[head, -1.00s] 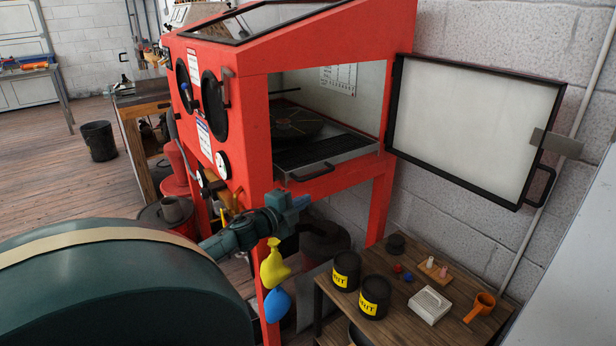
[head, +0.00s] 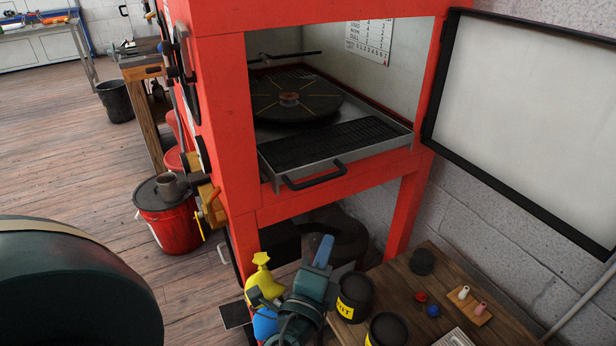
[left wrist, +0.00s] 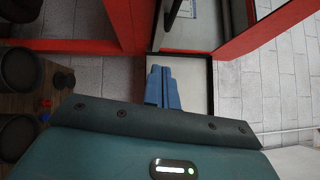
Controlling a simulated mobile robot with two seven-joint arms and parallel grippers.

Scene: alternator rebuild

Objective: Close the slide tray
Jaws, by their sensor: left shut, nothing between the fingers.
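The slide tray (head: 350,165) is a grey metal tray with a dark grate and a black front handle (head: 315,177). It sits in the side opening of the red cabinet (head: 225,110), and its front edge and handle stick out a little past the frame. A round turntable (head: 295,98) stands behind the grate. My left gripper (head: 323,250) is below the tray and handle, apart from them, with its blue fingers shut and empty. The fingers also show in the left wrist view (left wrist: 163,88), in front of the white door panel. My right gripper is not in view.
The cabinet door (head: 530,120) stands open to the right. A wooden table (head: 470,290) at lower right holds black cans (head: 355,297) and small parts. A red bucket (head: 167,220) stands at left.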

